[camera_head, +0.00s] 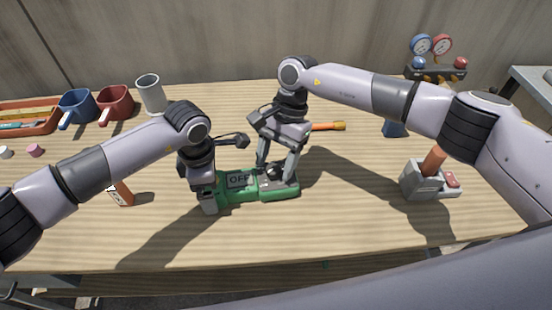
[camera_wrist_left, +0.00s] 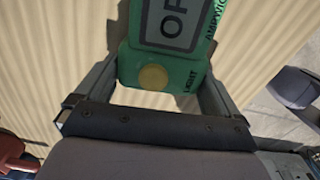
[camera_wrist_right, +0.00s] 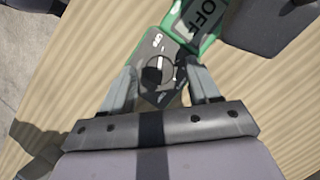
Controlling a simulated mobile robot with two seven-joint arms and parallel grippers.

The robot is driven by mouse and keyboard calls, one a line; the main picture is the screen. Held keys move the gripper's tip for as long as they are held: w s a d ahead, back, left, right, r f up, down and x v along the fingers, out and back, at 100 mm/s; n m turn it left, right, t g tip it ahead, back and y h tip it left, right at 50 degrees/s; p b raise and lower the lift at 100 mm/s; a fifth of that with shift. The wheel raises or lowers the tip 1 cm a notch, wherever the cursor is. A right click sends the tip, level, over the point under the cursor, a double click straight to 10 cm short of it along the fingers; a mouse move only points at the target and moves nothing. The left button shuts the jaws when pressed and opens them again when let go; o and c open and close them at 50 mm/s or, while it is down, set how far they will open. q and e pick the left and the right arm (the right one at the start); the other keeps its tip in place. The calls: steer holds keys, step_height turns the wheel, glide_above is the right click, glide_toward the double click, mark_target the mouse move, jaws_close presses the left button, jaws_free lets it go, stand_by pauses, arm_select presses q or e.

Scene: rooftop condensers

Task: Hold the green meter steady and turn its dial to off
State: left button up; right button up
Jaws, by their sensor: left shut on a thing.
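The green meter (camera_head: 240,195) lies face up on the wooden table. Its display reads OFF, which also shows in the right wrist view (camera_wrist_right: 203,18). My left gripper (camera_head: 213,193) is shut on the meter's display end; in the left wrist view a finger lies along each side, by a round yellow button (camera_wrist_left: 153,77). The dial (camera_wrist_right: 158,70) is round and dark with a white mark, on the meter's grey face. My right gripper (camera_head: 276,172) is over that face, its fingers apart on either side of the dial, with gaps visible.
A grey cup (camera_head: 150,93), a red pot (camera_head: 115,102), a blue pot (camera_head: 76,107) and an orange tray (camera_head: 40,112) stand back left. An orange-and-white item (camera_head: 122,194) is left of the meter. A grey block with an orange handle (camera_head: 424,182) stands right. The front table is clear.

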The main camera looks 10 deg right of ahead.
steer(key=v, duration=1.2)
steer(key=shift+s, duration=0.1)
arm_select(q)
steer(key=o, duration=1)
step_height(320, 180, up, 9)
steer(key=p, duration=0.5)
arm_select(e)
step_height(320, 180, up, 5)
steer(key=shift+r, duration=0.15)
